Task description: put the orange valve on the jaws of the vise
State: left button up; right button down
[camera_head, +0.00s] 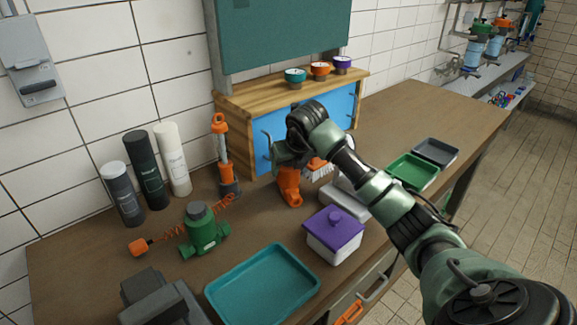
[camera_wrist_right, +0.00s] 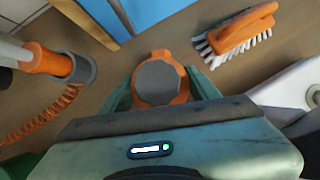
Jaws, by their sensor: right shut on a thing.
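The orange valve (camera_head: 290,188) is above or on the workbench, in front of the blue-fronted wooden shelf. My right gripper (camera_head: 291,166) is shut on it from above. In the right wrist view the valve (camera_wrist_right: 160,80), with its grey round top, sits between the two fingers of the gripper (camera_wrist_right: 161,92). I cannot tell whether its base touches the bench. The vise appears to be the dark grey block (camera_head: 155,300) at the lower left of the head view, partly cut off by the frame; its jaws are hard to make out. My left gripper is out of view.
A green valve (camera_head: 204,232), teal tray (camera_head: 262,288) and purple-lidded box (camera_head: 334,234) stand between the orange valve and the vise or beside that stretch. An orange-and-grey tool (camera_head: 225,165) with a coiled cord stands left. An orange brush (camera_wrist_right: 240,30) lies close right.

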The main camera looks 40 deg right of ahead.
jog(key=shift+r, duration=0.1)
jog(key=shift+c, duration=2)
grip_release()
